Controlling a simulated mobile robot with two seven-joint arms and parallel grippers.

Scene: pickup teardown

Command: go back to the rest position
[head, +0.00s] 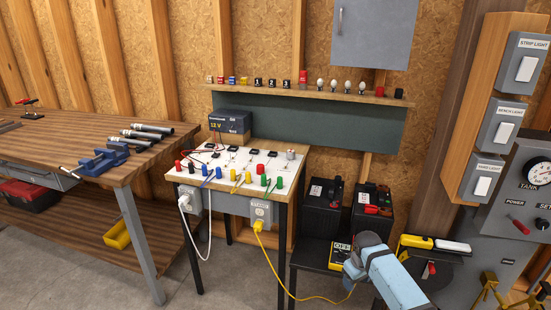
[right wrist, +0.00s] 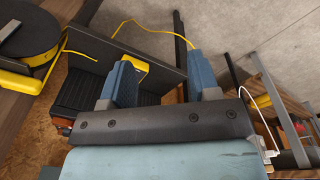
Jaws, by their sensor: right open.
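My right gripper (head: 359,254) is in the lower right of the head view, over the small black stand beside the white-topped bench. In the right wrist view its two blue fingers (right wrist: 165,78) are spread wide apart, with nothing gripped between them. A yellow meter (head: 340,255) is just left of the gripper in the head view. In the right wrist view a yellow-edged thing, probably that meter (right wrist: 135,63), shows behind one finger; I cannot tell whether they touch. My left gripper is not in view.
The small bench (head: 231,203) carries terminals and a 12 V unit (head: 230,125). A yellow cable (head: 282,285) runs from its socket toward the stand (head: 312,256). Black batteries (head: 322,206) stand behind. A grey machine (head: 515,215) is at right. Floor at front left is clear.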

